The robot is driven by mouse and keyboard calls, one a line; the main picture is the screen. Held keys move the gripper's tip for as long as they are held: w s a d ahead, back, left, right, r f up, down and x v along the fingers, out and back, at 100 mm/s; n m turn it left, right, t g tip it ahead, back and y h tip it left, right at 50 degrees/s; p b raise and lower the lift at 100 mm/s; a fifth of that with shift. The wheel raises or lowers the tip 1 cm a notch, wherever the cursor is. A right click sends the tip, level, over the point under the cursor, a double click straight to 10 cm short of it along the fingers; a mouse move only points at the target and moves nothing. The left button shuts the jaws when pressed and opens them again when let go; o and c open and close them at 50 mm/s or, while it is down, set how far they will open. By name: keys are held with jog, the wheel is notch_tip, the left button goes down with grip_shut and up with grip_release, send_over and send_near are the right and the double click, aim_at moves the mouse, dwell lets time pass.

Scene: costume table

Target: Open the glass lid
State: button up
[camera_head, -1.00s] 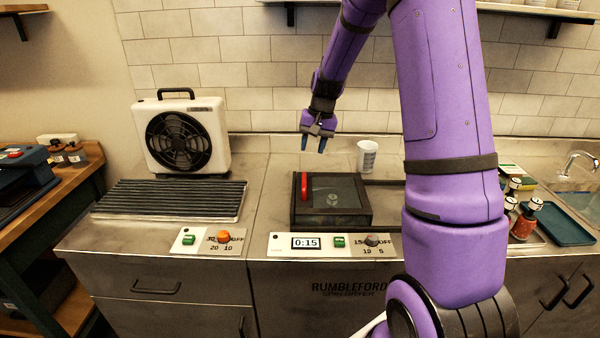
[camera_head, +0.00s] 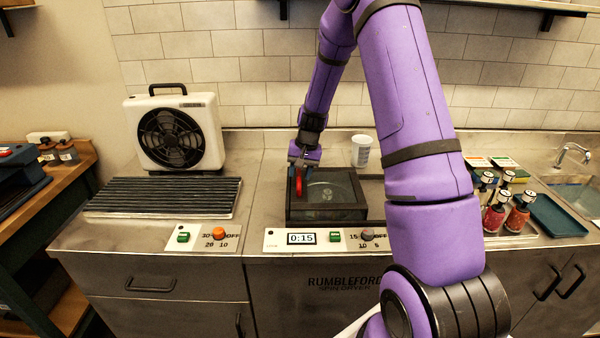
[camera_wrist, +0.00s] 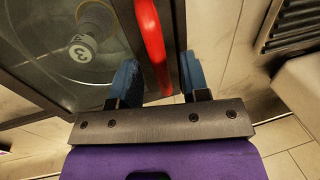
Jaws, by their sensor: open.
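The glass lid (camera_head: 336,192) lies flat and shut on a dark square box set in the counter. It also shows in the wrist view (camera_wrist: 45,50). A red handle (camera_head: 299,187) runs along the lid's left side. My gripper (camera_head: 293,170) is at the handle, pointing down. In the wrist view, the two blue fingers of my gripper (camera_wrist: 157,80) are apart, with the red handle (camera_wrist: 151,40) between them. I cannot tell whether either finger touches it. Through the glass, a round pale item marked 3 (camera_wrist: 82,50) shows inside.
A white cup (camera_head: 361,151) stands just behind the box. A white fan (camera_head: 176,130) and a ribbed drain rack (camera_head: 160,196) are to the left. Several bottles (camera_head: 495,215) and a teal tray (camera_head: 556,215) are to the right. A timer panel (camera_head: 301,239) reading 0:15 is in front.

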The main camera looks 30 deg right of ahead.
jog(key=shift+f, duration=0.15)
grip_shut()
jog(key=s+d, duration=0.6)
jog(key=d, duration=0.3)
jog(key=s+d, duration=0.6)
jog(key=d, duration=0.2)
jog(key=shift+d, duration=0.4)
grip_release()
notch_tip(320, 180, up, 11)
jog(key=s+d, duration=0.1)
jog(key=shift+d+f, duration=0.15)
jog(key=shift+d, duration=0.2)
